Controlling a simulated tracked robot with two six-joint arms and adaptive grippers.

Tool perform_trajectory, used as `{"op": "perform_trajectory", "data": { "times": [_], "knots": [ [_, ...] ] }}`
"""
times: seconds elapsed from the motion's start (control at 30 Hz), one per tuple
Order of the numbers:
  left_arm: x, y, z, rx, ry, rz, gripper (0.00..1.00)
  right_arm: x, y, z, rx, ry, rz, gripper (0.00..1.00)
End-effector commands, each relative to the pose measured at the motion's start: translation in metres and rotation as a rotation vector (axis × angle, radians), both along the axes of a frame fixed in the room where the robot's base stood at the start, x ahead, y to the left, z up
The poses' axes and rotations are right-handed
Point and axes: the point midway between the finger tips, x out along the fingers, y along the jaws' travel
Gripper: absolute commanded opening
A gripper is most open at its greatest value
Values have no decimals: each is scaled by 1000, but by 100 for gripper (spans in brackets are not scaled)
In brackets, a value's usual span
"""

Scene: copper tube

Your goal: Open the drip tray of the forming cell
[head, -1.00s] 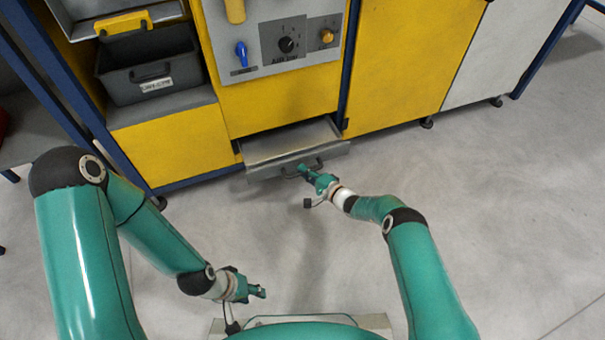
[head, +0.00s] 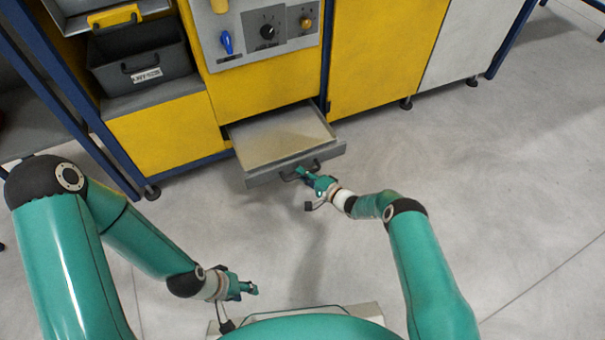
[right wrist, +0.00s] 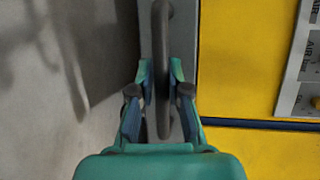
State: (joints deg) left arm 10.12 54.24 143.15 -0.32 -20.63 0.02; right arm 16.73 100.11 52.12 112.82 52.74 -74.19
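The grey drip tray (head: 282,142) stands well out of the yellow forming cell (head: 262,97), low near the floor. Its front carries a dark handle (head: 306,171). My right gripper (head: 303,172) is at that handle. In the right wrist view the dark handle bar (right wrist: 162,70) runs between the two fingers of my right gripper (right wrist: 160,85); the fingers stand close on either side of it and appear closed around it. My left gripper (head: 250,289) hangs empty over the floor at lower left, away from the tray; its finger gap is too small to judge.
A control panel (head: 266,34) with a blue valve, a black knob and a yellow knob sits above the tray. A grey bin (head: 140,65) stands on a shelf to the left. The floor (head: 400,170) in front and to the right is clear.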

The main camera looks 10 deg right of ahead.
Motion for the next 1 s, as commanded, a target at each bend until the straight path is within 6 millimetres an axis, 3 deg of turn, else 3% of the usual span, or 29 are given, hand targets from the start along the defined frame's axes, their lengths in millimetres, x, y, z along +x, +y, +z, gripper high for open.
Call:
{"op": "perform_trajectory", "data": {
  "times": [0.03,0.1,0.13,0.57,0.77,1.0],
  "knots": [
    [0,0,0,0,0,0,40,-2,1,-3,0,5,2,26],
    [0,0,0,0,0,0,40,-2,1,-2,0,4,1,38],
    [0,0,0,0,0,0,40,-1,0,-2,0,4,1,39],
    [0,0,1,0,0,0,40,-4,-5,1,1,1,-1,39],
    [0,0,1,0,0,0,40,-19,-19,4,1,3,-3,39],
    [0,0,0,0,0,0,40,-52,-48,12,1,4,-6,39]
  ]
}}
